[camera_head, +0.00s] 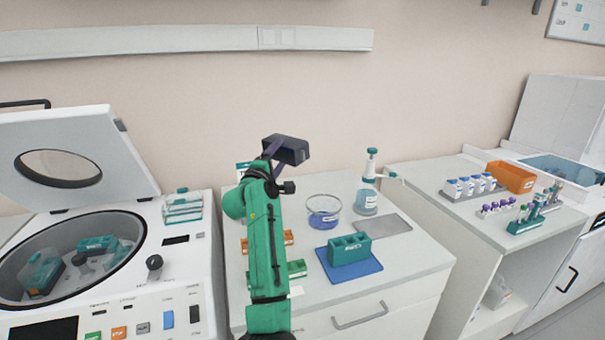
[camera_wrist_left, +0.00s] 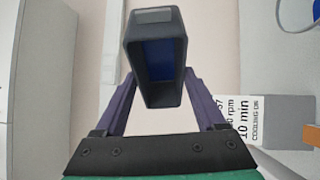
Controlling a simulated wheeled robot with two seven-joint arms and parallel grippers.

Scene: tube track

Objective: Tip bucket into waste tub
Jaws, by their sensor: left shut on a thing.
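My left gripper (camera_head: 274,152) has its purple fingers shut on a dark, box-shaped bucket (camera_head: 292,150). It is held high above the bench, in front of the wall. In the left wrist view the bucket (camera_wrist_left: 132,62) sits between the fingers (camera_wrist_left: 152,92), with blue showing inside it. A round clear tub (camera_head: 323,211) with blue liquid and a label stands on the bench, below and right of the gripper. The label is too small to read, so I cannot be sure it is the waste tub. My right gripper is not in view.
An open centrifuge (camera_head: 72,262) with teal-filled buckets stands left. A teal rack (camera_head: 349,248) on a blue mat, a dispenser bottle (camera_head: 367,198) and a grey plate (camera_head: 385,225) are near the tub. An orange bin (camera_head: 511,177) and vial racks stand on the right bench.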

